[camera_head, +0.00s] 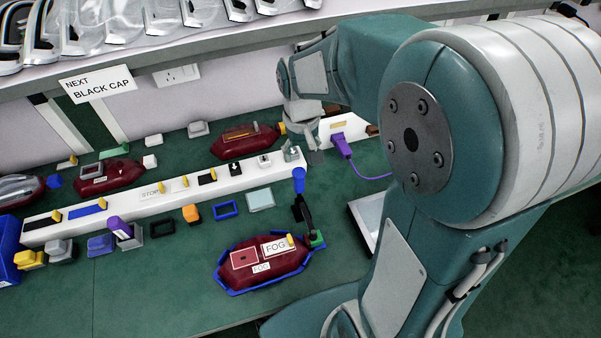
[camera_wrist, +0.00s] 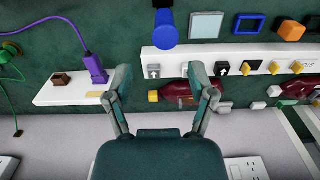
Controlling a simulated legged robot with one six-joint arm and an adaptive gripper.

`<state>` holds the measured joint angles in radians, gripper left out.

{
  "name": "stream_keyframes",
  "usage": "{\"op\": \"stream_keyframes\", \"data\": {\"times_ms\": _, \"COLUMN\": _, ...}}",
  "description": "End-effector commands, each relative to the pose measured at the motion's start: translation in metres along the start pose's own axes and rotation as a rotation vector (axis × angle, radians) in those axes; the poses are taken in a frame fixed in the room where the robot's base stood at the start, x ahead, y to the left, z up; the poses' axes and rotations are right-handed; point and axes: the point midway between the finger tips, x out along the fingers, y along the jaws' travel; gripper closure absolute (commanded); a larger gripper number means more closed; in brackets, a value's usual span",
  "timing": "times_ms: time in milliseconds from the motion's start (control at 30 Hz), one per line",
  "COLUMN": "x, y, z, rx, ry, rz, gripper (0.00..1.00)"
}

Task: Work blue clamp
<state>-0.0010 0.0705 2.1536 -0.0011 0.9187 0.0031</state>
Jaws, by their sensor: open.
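The blue clamp (camera_head: 299,180) stands on the green bench, with a blue handle upright above a black arm. Its black arm reaches down to the green block at the right end of the FOG lamp's blue cradle. The clamp's blue handle (camera_wrist: 165,30) also shows at the top middle of the wrist view. My gripper (camera_head: 312,152) is over the right end of the white rail, behind the clamp and apart from it. In the wrist view my gripper (camera_wrist: 160,82) has its two fingers spread, with nothing between them. The dark red FOG lamp (camera_head: 265,258) lies in the blue cradle (camera_head: 235,290).
The long white rail (camera_head: 140,205) carries small switches and yellow pegs. Dark red lamps (camera_head: 110,177) lie behind it. A purple connector (camera_head: 342,145) with a cable is right of my gripper. A light tray (camera_head: 367,217) lies right of the clamp. The front-left bench is clear.

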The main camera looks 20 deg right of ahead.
Motion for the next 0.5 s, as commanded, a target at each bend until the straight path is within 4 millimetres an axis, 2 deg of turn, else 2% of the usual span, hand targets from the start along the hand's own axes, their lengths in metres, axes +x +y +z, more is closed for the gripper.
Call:
{"op": "stream_keyframes", "data": {"times_ms": 300, "x": 0.058, "y": 0.000, "z": 0.001, "rx": -0.001, "ry": -0.006, "rz": -0.001, "gripper": 0.29}}
{"op": "stream_keyframes", "data": {"times_ms": 500, "x": 0.087, "y": 0.002, "z": 0.001, "rx": -0.001, "ry": -0.003, "rz": -0.003, "gripper": 0.29}}
